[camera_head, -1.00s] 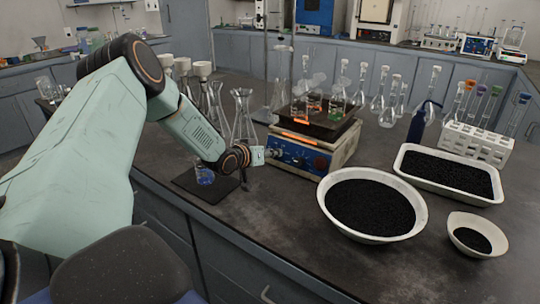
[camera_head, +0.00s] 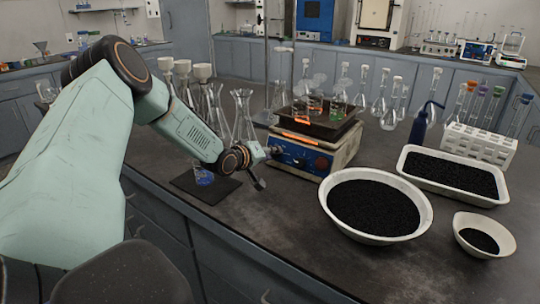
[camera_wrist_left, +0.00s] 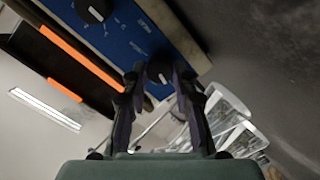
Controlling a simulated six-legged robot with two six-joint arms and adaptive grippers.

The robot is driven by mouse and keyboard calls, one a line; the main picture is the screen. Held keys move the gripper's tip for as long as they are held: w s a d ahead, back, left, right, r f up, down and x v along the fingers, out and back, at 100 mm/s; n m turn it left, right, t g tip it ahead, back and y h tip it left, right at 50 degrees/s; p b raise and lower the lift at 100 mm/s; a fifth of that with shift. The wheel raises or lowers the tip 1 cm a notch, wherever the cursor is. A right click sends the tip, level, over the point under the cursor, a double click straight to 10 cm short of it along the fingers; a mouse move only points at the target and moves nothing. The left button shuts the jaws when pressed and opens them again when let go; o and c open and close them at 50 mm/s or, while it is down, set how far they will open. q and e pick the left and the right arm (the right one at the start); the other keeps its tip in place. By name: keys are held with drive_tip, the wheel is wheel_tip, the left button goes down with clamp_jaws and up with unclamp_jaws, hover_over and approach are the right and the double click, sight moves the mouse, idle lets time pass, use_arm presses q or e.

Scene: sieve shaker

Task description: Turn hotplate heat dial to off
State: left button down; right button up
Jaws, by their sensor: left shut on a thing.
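The hotplate (camera_head: 343,160) has a blue front panel with dark dials and a glowing orange strip. My left gripper (camera_head: 268,163) is at the panel's left end, tilted. In the left wrist view, its two fingers close on the sides of a round black dial (camera_wrist_left: 160,72) with a light pointer mark. A second black dial (camera_wrist_left: 93,10) is on the same panel, clear of the fingers. My right gripper is not in view.
Flasks (camera_head: 243,118) stand behind my left arm. A beaker with blue contents (camera_head: 203,176) stands on a dark mat (camera_head: 222,190). Glassware stands on the hotplate's top. A white bowl of black grains (camera_head: 427,215) is to the right. The bench front near the gripper is clear.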

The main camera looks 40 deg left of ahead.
use_arm(q)
drive_tip(key=shift+d, duration=0.1)
drive_tip(key=c, duration=1.5)
unclamp_jaws()
drive_tip(key=o, duration=0.4)
drive_tip(key=shift+w+f, duration=0.15)
drive_tip(key=shift+w, duration=0.1)
drive_tip(key=shift+o, duration=0.2)
drive_tip(key=shift+s, duration=0.25)
drive_tip(key=shift+w+r, duration=0.15)
drive_tip(key=shift+r, duration=0.3)
wheel_tip(320, 180, up, 9)
drive_tip(key=shift+r, duration=0.2)
